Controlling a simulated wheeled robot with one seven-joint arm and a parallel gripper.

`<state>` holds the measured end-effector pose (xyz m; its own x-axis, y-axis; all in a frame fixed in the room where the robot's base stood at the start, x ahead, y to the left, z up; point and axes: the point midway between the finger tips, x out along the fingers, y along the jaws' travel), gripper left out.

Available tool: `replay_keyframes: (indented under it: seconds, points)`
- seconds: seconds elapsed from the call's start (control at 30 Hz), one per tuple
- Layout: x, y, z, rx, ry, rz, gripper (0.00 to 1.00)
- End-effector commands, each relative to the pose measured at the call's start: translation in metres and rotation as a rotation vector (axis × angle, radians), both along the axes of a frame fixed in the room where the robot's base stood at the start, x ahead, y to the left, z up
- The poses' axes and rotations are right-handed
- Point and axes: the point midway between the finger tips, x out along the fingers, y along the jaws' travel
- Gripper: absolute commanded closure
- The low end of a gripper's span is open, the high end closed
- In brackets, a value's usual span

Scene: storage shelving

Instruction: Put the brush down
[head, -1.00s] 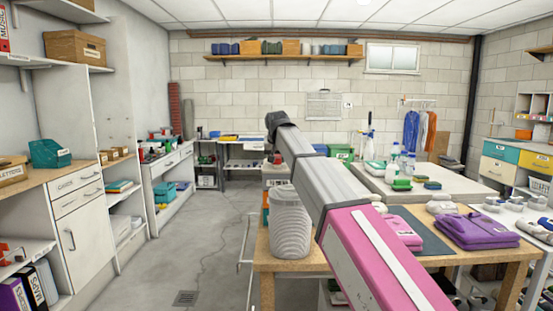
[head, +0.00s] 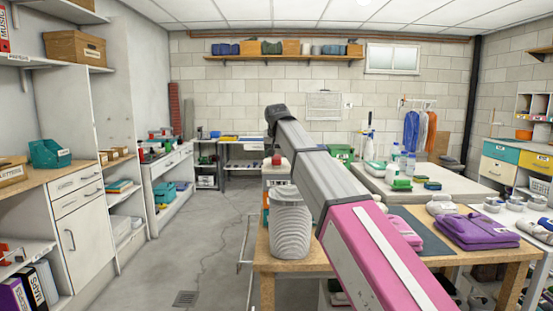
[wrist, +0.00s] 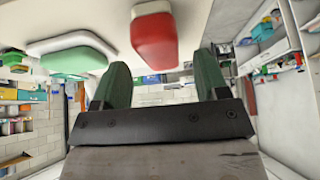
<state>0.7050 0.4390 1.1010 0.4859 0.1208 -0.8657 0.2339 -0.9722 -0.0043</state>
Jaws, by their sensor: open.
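A brush with a red body and white part (wrist: 153,42) shows in the wrist view, beyond and between my two green fingertips. My gripper (wrist: 158,76) is open, with its fingers spread apart and a clear gap between them. The brush appears to rest against the pale surface at the top of that view; contact with the fingers does not show. In the head view my gripper is not clearly visible behind my arm. A small red thing (head: 276,160) shows just left of the arm there; I cannot tell if it is the same brush.
A green and white brush (wrist: 72,58) lies left of the red one. In the head view, a wooden table (head: 268,263) holds a ribbed grey container (head: 289,228) and folded purple cloth (head: 476,230). A pale table (head: 455,192) with bottles stands behind. Floor at left is clear.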

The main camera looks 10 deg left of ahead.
Motion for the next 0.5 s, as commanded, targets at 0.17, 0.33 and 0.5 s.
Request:
replay_keyframes:
  seconds: [0.17, 0.33, 0.5]
  points:
    - [-0.018, -0.005, 0.032, 0.002, -0.003, 0.0, 0.32]
    - [-0.032, -0.008, 0.057, 0.0, -0.002, 0.0, 0.32]
    - [-0.041, -0.01, 0.072, 0.0, -0.001, 0.0, 0.32]
